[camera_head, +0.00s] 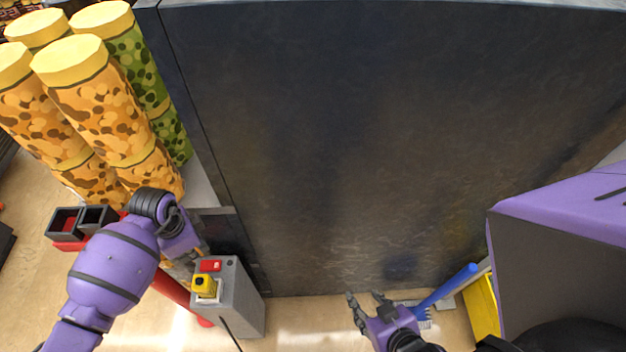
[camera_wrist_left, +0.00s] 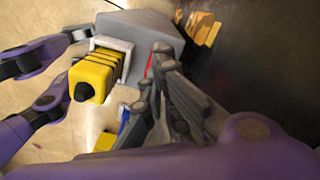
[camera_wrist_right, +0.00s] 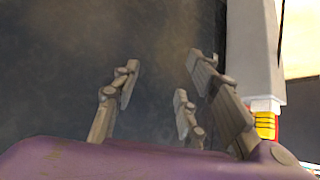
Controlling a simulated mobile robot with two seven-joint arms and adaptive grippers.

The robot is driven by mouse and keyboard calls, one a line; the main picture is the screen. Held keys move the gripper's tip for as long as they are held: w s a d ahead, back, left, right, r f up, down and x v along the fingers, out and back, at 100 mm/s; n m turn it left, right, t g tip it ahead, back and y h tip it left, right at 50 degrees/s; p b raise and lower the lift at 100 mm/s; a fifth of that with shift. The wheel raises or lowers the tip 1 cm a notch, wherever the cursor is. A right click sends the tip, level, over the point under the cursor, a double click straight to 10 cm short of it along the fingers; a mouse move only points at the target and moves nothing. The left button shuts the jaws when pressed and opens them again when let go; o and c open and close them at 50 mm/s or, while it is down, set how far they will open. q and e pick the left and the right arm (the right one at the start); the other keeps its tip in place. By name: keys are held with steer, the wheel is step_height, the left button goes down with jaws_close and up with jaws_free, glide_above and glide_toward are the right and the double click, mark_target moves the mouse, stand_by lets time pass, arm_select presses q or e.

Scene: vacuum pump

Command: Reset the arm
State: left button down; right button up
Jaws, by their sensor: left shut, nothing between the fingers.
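My left gripper (camera_head: 196,252) is at the upper left of a grey box (camera_head: 246,300), close to the red switch (camera_head: 210,266) on its top. In the left wrist view its fingers (camera_wrist_left: 158,75) are together and empty, in front of the grey box (camera_wrist_left: 145,24). A thin red strip shows beside the fingertips; contact cannot be told. A yellow knob (camera_head: 203,286) sits in a pale frame on the box, and the knob with its dark tip also shows in the left wrist view (camera_wrist_left: 92,78). My right gripper (camera_head: 368,298) is open and empty, low before the dark panel; its spread fingers show in the right wrist view (camera_wrist_right: 160,90).
A large dark panel (camera_head: 380,130) fills the middle. Tall orange-patterned cylinders (camera_head: 105,100) with yellow tops and a green one (camera_head: 140,60) stand at left. Small black bins (camera_head: 65,222) are left of my left arm. A blue handle (camera_head: 450,287) and yellow object (camera_head: 482,305) are at lower right.

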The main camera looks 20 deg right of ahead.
arm_select(q)
steer(key=shift+r, duration=0.4)
steer(key=shift+f, duration=0.1)
arm_select(e)
steer(key=shift+w+r, duration=0.35)
steer(key=shift+w, duration=0.15)
